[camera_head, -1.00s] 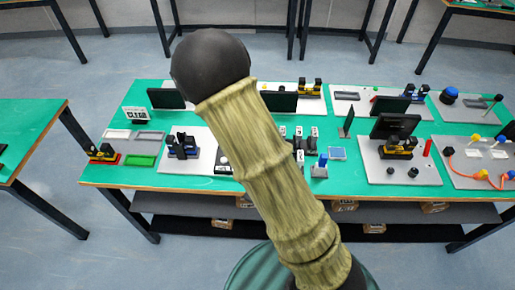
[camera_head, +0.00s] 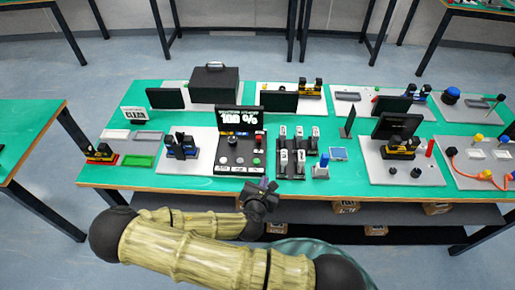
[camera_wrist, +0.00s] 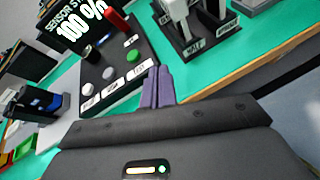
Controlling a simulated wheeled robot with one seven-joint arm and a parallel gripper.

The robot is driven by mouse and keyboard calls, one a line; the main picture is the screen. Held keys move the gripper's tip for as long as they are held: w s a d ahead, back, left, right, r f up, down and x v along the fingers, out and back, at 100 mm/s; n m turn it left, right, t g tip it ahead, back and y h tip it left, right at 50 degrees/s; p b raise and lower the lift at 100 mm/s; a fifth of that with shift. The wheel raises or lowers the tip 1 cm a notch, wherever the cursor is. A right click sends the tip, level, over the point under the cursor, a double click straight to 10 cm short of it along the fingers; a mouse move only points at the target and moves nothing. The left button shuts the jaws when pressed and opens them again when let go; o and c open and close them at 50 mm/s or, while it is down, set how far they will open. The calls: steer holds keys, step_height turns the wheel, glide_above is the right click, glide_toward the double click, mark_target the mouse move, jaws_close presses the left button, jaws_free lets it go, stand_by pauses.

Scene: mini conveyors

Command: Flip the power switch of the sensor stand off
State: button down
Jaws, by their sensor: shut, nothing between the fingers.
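The sensor stand (camera_head: 221,155) is a black panel on the middle of the green table, with an upright display reading 100 %. It also shows in the wrist view (camera_wrist: 146,40), tilted, with a green button (camera_wrist: 133,55), a grey button (camera_wrist: 109,73), a black knob (camera_wrist: 91,52), a red upright part (camera_wrist: 116,21) and white labelled parts along its front edge. I cannot tell which part is the power switch. My gripper (camera_head: 266,186) is shut and empty, near the table's front edge by the stand. Its purple fingers (camera_wrist: 158,73) lie close together beside the panel's front corner.
A black rack of white switch-like parts (camera_head: 284,157) stands right of the stand. A dark blue and black device (camera_head: 180,148) on a white board is to the left. A black box (camera_head: 215,85) stands behind. A narrow green strip lies along the table's front edge.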

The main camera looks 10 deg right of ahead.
mark_target(257, 162)
steer(key=a+n, duration=0.1)
steer(key=w+r+n+t+y, duration=0.1)
steer(key=n, duration=0.1)
steer(key=a+n+t, duration=0.1)
steer(key=n, duration=0.1)
steer(key=shift+w+a+r+y, duration=0.25)
steer(key=shift+a+r+y, duration=0.05)
steer(key=shift+r+y, duration=0.1)
steer(key=p+x, duration=0.1)
steer(key=x, duration=0.8)
steer(key=shift+w+d+r+p, duration=0.15)
steer(key=shift+w+p, duration=0.1)
steer(key=shift+p, duration=0.15)
steer(key=w, duration=0.1)
steer(key=w+r+p, duration=0.1)
steer(key=w+d, duration=0.1)
steer(key=shift+w+r+p, duration=0.3)
steer(key=shift+r+p, duration=0.05)
steer(key=shift+p, duration=0.05)
steer(key=shift+w, duration=0.15)
